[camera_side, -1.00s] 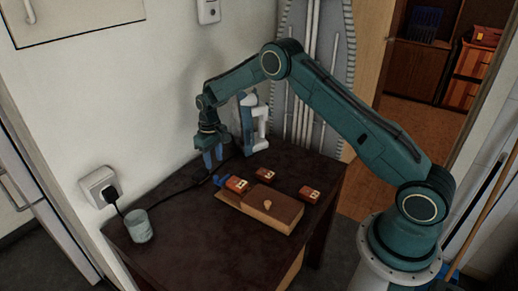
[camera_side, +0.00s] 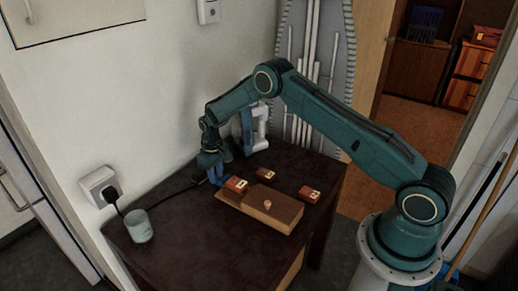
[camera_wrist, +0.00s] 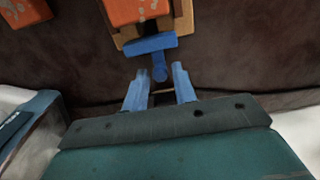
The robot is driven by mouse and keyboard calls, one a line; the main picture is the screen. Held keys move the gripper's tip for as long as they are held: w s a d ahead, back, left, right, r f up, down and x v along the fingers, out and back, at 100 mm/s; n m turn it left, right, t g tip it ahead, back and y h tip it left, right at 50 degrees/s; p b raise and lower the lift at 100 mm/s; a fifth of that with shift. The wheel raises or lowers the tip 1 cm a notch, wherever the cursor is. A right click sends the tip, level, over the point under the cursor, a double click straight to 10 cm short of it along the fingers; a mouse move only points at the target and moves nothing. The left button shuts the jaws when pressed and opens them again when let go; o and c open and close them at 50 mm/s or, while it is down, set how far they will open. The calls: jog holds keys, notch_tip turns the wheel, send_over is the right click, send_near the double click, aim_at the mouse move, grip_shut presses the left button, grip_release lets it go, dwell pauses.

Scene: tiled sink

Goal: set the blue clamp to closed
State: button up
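The blue clamp (camera_wrist: 150,44) shows in the wrist view as a blue crossbar at the end of a wooden board (camera_wrist: 183,22), with a short blue stem pointing toward my gripper. My gripper (camera_wrist: 160,71) is open, with its two light-blue fingers one on each side of the stem's end. A narrow gap shows on both sides of the stem. In the side view my gripper (camera_side: 216,172) is low at the left end of the wooden board (camera_side: 262,214). There the clamp is mostly hidden and blends with the blue fingers.
Orange blocks (camera_side: 236,184) stand by the board, two of them behind it (camera_side: 265,175) (camera_side: 309,194). A wooden knob (camera_side: 267,204) is on the board. A cup (camera_side: 138,226) stands front left, and a white-blue object (camera_side: 254,130) stands at the back.

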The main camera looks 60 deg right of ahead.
grip_shut()
jog(key=shift+s, duration=1.55)
jog(key=shift+o, duration=1.8)
grip_release()
notch_tip(320, 180, up, 14)
